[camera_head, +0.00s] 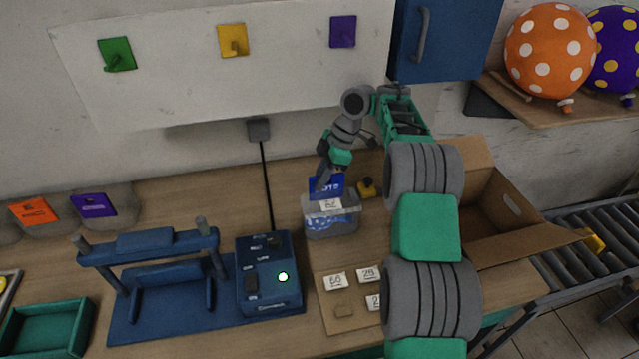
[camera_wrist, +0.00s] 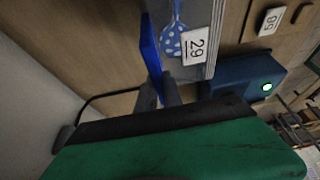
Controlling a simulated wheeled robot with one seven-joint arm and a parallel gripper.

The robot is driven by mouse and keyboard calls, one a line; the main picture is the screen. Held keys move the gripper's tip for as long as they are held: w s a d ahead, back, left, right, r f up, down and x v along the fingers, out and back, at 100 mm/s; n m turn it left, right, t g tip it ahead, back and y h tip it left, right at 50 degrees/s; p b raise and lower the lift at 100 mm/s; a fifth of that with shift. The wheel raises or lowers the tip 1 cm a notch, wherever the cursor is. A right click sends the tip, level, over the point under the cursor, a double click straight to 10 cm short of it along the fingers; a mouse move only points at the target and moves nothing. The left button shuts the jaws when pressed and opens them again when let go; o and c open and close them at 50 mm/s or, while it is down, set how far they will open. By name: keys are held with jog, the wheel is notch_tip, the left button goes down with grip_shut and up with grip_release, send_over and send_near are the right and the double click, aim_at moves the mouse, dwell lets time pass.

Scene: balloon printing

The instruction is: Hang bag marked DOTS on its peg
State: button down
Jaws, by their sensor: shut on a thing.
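A clear bag (camera_head: 332,222) with a blue header card (camera_head: 326,186) partly reading "OTS" and a white number tag is at the middle of the bench. Blue dotted balloon material shows inside it. My gripper (camera_head: 322,182) is shut on the header card from above. In the wrist view the fingers (camera_wrist: 160,92) meet the blue card (camera_wrist: 151,45), seen edge-on, with the tag (camera_wrist: 193,46) beside it. I cannot tell whether the bag touches the bench. On the white wall board are a green peg (camera_head: 116,55), a yellow peg (camera_head: 233,40) and a purple peg (camera_head: 343,31).
A blue press (camera_head: 160,295) with a lit control box (camera_head: 269,272) stands left of the bag. A number-card board (camera_head: 343,312) lies in front. A blue cabinet (camera_head: 445,40) hangs right of the pegs. An open carton (camera_head: 500,215) is at the right.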

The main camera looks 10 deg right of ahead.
jog(key=shift+f, duration=0.1)
jog(key=shift+f, duration=0.15)
jog(key=c, duration=1.5)
grip_release()
jog(key=shift+r+p, duration=0.35)
jog(key=shift+r, duration=0.1)
jog(key=p+v, duration=0.6)
jog(key=v, duration=0.1)
jog(key=shift+d+r, duration=0.1)
